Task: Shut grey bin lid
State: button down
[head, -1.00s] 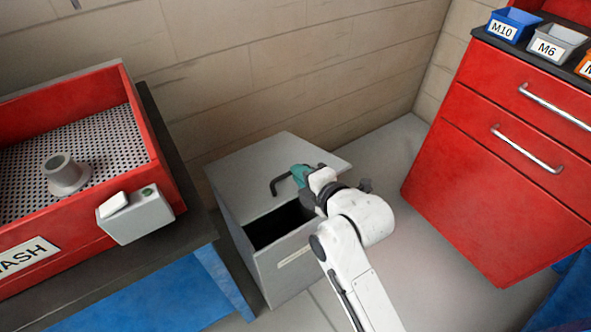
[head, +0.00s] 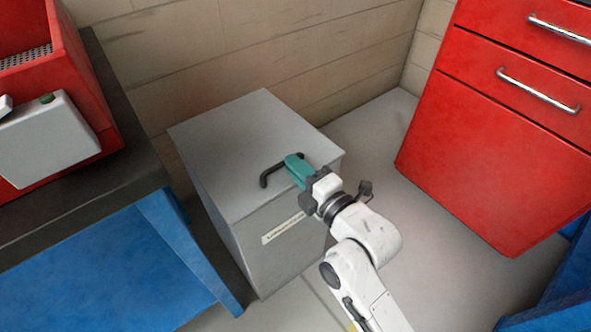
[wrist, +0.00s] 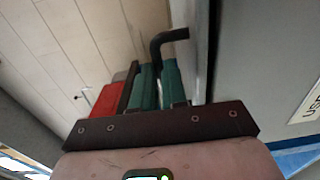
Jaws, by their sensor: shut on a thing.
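The grey bin (head: 280,250) stands on the floor in the middle of the head view, with a label on its front. Its lid (head: 235,130) lies flat across the top, and no dark opening shows. A black handle (head: 266,178) is on the lid near the front edge. My gripper (head: 292,166), with green fingers, is shut on the handle at its right part. In the wrist view the green fingers (wrist: 158,85) are close around the black handle (wrist: 168,38), beside the grey bin surface.
A red cabinet (head: 480,150) with metal handles stands at the right. A bench (head: 90,200) with a red wash tub (head: 75,70) and a grey control box (head: 50,140) is at the left. A block wall (head: 250,40) is behind the bin. Floor shows between bin and cabinet.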

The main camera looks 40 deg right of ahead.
jog(key=shift+a+f+b, duration=0.15)
jog(key=shift+f+b, duration=0.35)
jog(key=shift+f, duration=0.3)
jog(key=c, duration=1.4)
grip_release()
jog(key=shift+c, duration=0.2)
jog(key=s+p, duration=0.1)
jog(key=s, duration=0.9)
jog(key=shift+s, duration=0.4)
